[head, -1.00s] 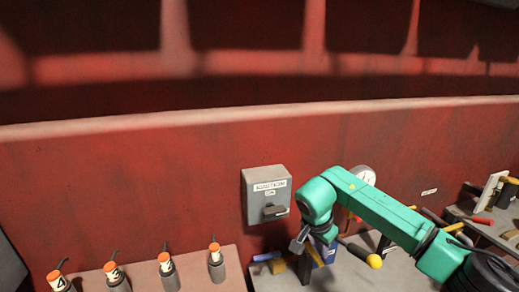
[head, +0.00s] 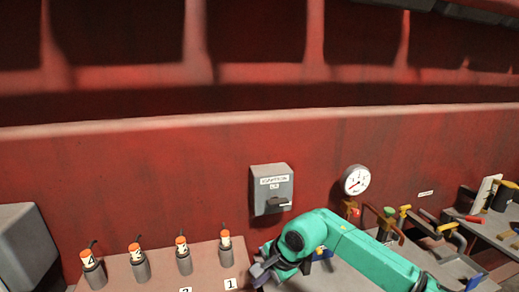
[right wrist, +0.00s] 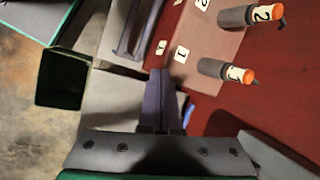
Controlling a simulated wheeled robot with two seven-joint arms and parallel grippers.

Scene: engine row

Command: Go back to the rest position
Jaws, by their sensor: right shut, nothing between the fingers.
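My right gripper (head: 262,272) is at the end of the green arm, low in the head view, just right of the board with the numbered cylinders. In the right wrist view its fingers (right wrist: 160,88) are together with nothing between them. It hangs beside the board's end, near the cylinder marked 1, apart from it as far as I can see. My left gripper is out of view.
Several grey cylinders with orange tops (head: 184,256) stand on a pale board (head: 208,262). A grey switch box (head: 271,188) and a round gauge (head: 356,180) are on the red wall (head: 120,190). Valves and a bench (head: 490,228) are at right. A dark open bin (right wrist: 62,78) stands on the floor.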

